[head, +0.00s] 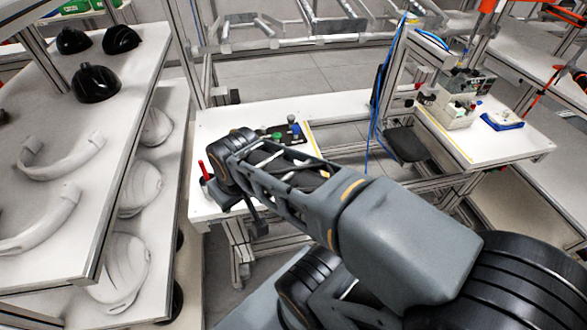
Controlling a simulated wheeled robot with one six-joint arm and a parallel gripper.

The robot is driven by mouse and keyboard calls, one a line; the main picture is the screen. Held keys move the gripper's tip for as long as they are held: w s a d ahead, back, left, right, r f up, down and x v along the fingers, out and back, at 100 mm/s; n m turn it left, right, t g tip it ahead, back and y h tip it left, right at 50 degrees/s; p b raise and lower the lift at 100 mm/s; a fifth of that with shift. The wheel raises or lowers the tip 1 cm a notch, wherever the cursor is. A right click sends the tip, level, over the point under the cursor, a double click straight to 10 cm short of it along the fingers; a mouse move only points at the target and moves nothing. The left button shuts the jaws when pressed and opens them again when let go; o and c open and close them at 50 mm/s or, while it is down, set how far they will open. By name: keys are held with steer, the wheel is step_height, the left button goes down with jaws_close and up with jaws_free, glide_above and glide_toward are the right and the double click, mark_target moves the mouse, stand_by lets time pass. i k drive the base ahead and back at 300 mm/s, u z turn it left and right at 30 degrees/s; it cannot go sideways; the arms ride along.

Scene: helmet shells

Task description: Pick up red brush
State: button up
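A thin red upright handle (203,170), which looks like the red brush, stands near the left front edge of a white worktable (215,122). Its lower end meets a dark shape, and I cannot make out the bristles. My arm reaches across the picture from the lower right to this table. My gripper (222,190) appears as a dark shape just right of the red handle, low over the table's front left part. Its fingers are too small and dark to tell whether they are open or touching anything.
Small bottles and a green-topped item (276,136) stand on a dark tray behind my arm. A shelf rack at left holds black helmet shells (96,83) and pale shells (139,188). Another worktable (520,140) with equipment is at right. Blue cables (372,130) hang between the tables.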

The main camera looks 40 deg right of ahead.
mark_target(203, 167)
steer(key=k, duration=0.45)
steer(key=u, duration=0.95)
steer(key=i, duration=0.65)
steer(key=z, duration=0.95)
